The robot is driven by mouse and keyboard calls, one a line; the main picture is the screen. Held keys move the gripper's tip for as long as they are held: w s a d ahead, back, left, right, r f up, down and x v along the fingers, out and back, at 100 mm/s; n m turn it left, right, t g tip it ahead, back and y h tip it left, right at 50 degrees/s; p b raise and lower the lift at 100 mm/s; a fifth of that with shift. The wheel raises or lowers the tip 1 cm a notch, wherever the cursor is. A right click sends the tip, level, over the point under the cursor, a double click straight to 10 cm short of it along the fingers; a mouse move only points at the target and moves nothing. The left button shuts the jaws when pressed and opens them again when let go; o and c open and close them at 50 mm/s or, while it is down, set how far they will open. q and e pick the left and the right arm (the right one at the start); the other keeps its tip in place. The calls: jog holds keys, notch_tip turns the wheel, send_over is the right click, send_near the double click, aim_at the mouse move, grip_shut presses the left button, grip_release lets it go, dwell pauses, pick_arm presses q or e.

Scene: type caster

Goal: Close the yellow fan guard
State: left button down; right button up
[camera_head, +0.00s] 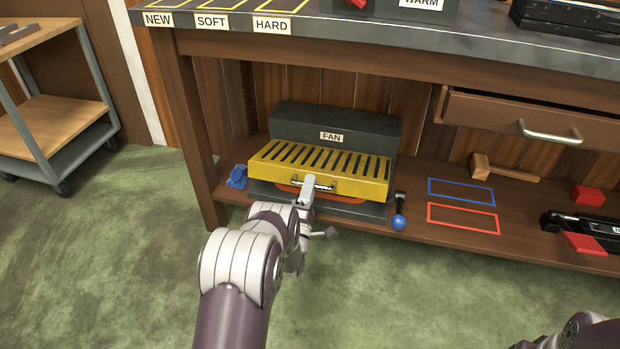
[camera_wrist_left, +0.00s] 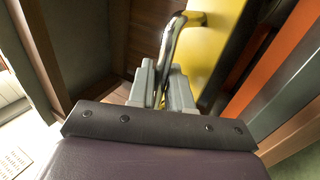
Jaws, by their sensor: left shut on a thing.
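The yellow fan guard (camera_head: 335,172) is a slotted yellow cover on the front of the dark grey fan housing (camera_head: 370,133) labelled FAN, on the bench's lower shelf. An orange-red part shows beneath its front edge, so there is a gap there. My left gripper (camera_head: 307,190) is at the metal handle on the guard's front face. In the left wrist view the gripper's grey fingers (camera_wrist_left: 162,88) are shut on the curved metal handle (camera_wrist_left: 178,40), with the yellow guard (camera_wrist_left: 208,35) beside it. My right gripper is not in view; only part of my right arm shows at the bottom right.
A blue-knobbed lever (camera_head: 398,221) stands right of the fan, and a blue object (camera_head: 237,176) lies left of it. Blue and red outlines, a mallet (camera_head: 490,170) and red blocks are further right. The drawer (camera_head: 530,120) above is partly open. Green floor in front is clear.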

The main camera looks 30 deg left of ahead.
pick_arm(q)
notch_tip(320, 180, down, 7)
jog(key=t+b, duration=0.1)
jog(key=b, duration=0.5)
jog(key=shift+f+y, duration=0.2)
jog(key=shift+y, duration=0.2)
jog(key=shift+t, duration=0.3)
jog(key=c, duration=1.2)
grip_release()
jog(key=shift+w+f, duration=0.1)
jog(key=shift+f, duration=0.05)
jog(key=shift+f, duration=0.1)
